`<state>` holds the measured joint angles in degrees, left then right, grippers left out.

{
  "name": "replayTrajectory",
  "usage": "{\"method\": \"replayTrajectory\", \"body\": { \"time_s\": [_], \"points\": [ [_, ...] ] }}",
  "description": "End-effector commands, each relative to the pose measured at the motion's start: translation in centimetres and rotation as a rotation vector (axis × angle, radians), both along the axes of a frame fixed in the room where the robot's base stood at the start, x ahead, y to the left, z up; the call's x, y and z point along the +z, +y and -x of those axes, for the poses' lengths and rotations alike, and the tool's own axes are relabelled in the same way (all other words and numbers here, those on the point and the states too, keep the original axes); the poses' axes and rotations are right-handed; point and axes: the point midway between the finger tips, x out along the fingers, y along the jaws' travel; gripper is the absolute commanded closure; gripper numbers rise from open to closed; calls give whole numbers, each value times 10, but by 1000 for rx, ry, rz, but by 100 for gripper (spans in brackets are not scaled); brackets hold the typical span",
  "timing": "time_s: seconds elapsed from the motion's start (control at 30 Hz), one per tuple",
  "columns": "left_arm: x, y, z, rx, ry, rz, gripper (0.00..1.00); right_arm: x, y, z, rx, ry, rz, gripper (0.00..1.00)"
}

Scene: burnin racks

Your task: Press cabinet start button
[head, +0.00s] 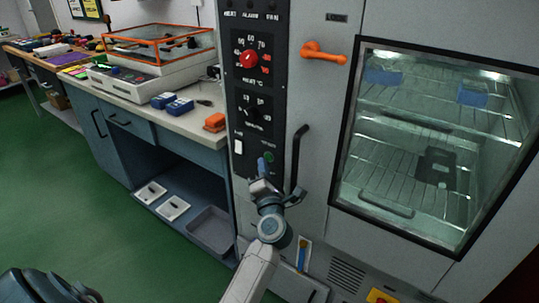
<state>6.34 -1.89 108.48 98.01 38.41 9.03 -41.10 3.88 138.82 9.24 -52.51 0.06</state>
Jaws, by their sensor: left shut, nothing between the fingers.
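The cabinet (309,92) is a grey unit with a black control panel (247,22) on its left part. A green start button (269,157) sits low on the panel. My left gripper (263,168) is shut and empty, with its blue fingertips just left of and slightly below the green button. I cannot tell whether the tips touch the panel. Above it are a red knob (249,59) and a black dial (252,111). My right gripper is not in view.
A black vertical handle (296,160) stands just right of my left gripper. An orange latch (323,53) sits beside the glass door (432,148), which is closed, with racks inside. A bench (199,128) with blue and orange items is at left; green floor (75,190) is open.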

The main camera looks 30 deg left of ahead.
Motion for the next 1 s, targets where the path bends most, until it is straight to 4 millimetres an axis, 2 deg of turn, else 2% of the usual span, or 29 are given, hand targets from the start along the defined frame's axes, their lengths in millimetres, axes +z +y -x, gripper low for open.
{"method": "replayTrajectory", "body": {
  "time_s": [0.1, 0.3, 1.0],
  "points": [
    [0, 1, 14, 2, 4, -2, 100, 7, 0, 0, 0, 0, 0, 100],
    [-1, 3, 27, 4, 6, -2, 100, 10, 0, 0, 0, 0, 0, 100],
    [-3, 3, 28, 5, 7, -3, 100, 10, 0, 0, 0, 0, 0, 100]
  ]
}}
